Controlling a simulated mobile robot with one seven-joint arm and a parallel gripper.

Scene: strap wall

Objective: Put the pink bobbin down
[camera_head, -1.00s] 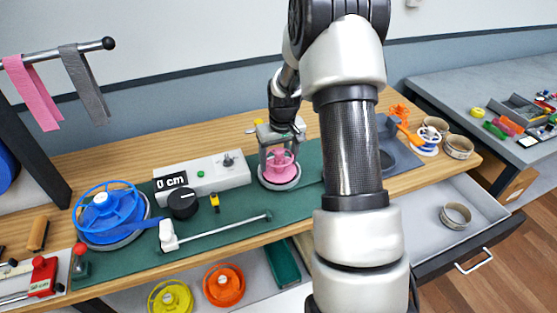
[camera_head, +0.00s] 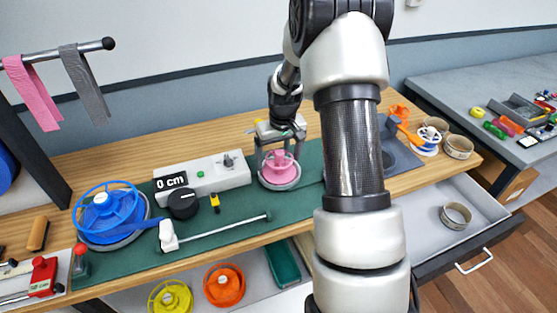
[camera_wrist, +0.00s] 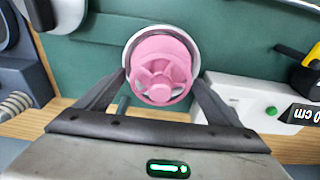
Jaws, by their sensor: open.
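The pink bobbin (camera_head: 281,164) sits on a round grey-white base on the green mat (camera_head: 227,217), to the right of the white counter box. In the wrist view the pink bobbin (camera_wrist: 160,72) shows its spoked face inside the round pale rim. My gripper (camera_head: 278,162) is above and around the bobbin. In the wrist view my gripper (camera_wrist: 160,82) has its two fingers spread, one at each side of the bobbin's lower part, with gaps showing between them and the bobbin.
A blue spool (camera_head: 108,212) stands farther left. My arm hides part of the bench. An open drawer (camera_head: 462,225) is at right.

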